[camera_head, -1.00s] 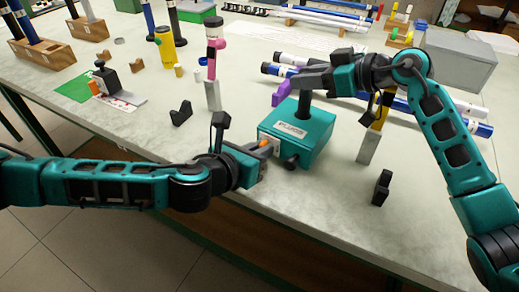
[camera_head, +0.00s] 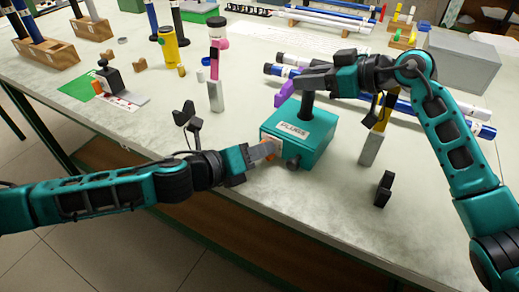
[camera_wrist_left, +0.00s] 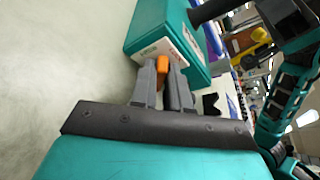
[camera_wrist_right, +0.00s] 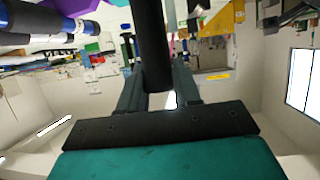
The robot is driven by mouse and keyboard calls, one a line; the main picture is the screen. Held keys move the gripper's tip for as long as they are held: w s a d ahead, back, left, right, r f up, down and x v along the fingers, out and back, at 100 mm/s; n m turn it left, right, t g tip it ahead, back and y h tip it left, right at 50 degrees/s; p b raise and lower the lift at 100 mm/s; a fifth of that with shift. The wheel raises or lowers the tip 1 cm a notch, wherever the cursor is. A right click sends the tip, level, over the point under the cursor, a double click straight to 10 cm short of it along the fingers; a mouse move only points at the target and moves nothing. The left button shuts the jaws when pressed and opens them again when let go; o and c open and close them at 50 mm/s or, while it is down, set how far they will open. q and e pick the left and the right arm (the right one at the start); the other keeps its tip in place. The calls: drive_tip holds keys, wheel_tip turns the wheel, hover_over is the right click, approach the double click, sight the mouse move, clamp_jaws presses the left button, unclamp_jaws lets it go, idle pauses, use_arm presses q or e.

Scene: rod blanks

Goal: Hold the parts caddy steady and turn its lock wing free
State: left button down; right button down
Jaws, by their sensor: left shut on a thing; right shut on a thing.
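The parts caddy (camera_head: 318,133) is a teal box labelled PLUGS, upright near the table's front edge, with a black post handle (camera_head: 307,103) on top. My right gripper (camera_head: 303,82) is shut on this handle from above the box; the handle also shows between its fingers in the right wrist view (camera_wrist_right: 149,40). My left gripper (camera_head: 268,149) is shut on the orange lock wing (camera_wrist_left: 163,65) at the caddy's pale front plate (camera_wrist_left: 175,47). The fingers hide part of the wing. A dark knob (camera_head: 292,161) sits beside it on the front.
A grey block (camera_head: 370,149) and a black notched stand (camera_head: 384,188) are right of the caddy. A pink-and-black rod (camera_head: 217,45) stands behind left. Blue-ended tubes (camera_head: 480,130) lie behind. The tabletop left of the caddy is mostly clear.

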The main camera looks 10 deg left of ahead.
idle(0.3)
use_arm(q)
drive_tip(key=c, duration=1.2)
unclamp_jaws()
drive_tip(key=shift+v, duration=6.05)
